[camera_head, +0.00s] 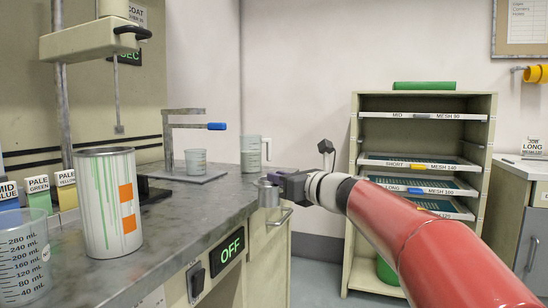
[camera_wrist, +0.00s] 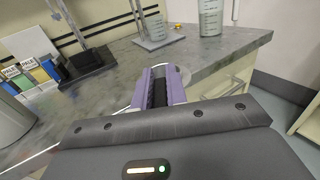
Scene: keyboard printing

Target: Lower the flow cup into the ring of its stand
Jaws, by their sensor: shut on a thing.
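The flow cup (camera_head: 268,195) is a small grey metal cup with a side handle. My gripper (camera_head: 283,181) is shut on it and holds it upright beside the bench's front edge, right of the stand. In the wrist view my gripper's purple fingers (camera_wrist: 160,88) hide most of the cup. The stand (camera_head: 168,142) has a post, two short horizontal arms, a blue-tipped knob and a flat base plate (camera_head: 210,176). Its ring is hard to make out at this size. A small clear beaker (camera_head: 195,162) stands on the base under the arms. The cup is apart from the stand.
A clear jug (camera_head: 250,155) stands behind the cup on the grey bench (camera_head: 175,225). A paint-streaked can (camera_head: 108,200) and a large measuring beaker (camera_head: 22,258) are at the front left. A shelf rack (camera_head: 352,180) stands to the right. The bench between can and stand is mostly clear.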

